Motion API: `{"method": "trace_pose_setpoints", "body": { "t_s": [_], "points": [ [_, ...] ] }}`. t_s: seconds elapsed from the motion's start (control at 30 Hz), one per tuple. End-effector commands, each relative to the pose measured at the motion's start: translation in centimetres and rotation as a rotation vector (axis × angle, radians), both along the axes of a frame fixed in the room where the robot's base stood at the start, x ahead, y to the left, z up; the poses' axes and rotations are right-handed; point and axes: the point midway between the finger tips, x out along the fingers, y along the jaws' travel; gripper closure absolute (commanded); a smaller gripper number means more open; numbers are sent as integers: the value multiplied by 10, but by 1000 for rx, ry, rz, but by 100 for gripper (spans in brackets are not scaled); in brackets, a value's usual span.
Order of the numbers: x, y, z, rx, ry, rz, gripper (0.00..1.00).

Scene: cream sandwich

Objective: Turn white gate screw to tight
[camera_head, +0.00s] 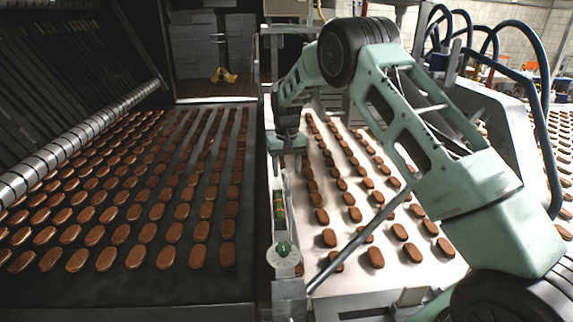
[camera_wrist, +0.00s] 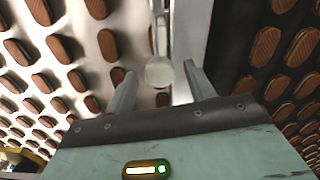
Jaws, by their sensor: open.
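In the wrist view, a round whitish knob (camera_wrist: 159,72), which looks like the white gate screw, sits at the end of a narrow metal rail. It lies between the tips of my gripper (camera_wrist: 162,76), with a visible gap on both sides. My gripper is open and holds nothing. In the head view, my gripper (camera_head: 288,164) points down over the divider between the two belts.
A dark belt (camera_head: 130,285) with rows of brown biscuits lies left of the divider. A white belt (camera_head: 335,205) with more biscuits lies right. A ribbed metal roller (camera_head: 75,145) crosses the left side. A thin grey rod (camera_head: 365,235) slants across the white belt.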

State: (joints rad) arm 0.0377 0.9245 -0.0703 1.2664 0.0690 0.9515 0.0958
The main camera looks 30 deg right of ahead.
Motion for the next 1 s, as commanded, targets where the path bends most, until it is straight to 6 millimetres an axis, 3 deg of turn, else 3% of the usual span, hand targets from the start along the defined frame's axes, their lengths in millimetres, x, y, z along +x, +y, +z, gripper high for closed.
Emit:
{"method": "trace_pose_setpoints", "body": {
  "t_s": [0.13,0.27,0.7,1.0],
  "points": [
    [1,0,8,0,-2,1,46],
    [1,0,28,-1,-4,0,46],
    [1,0,130,0,-5,0,46],
    [0,0,170,0,-2,0,46]
  ]
}}
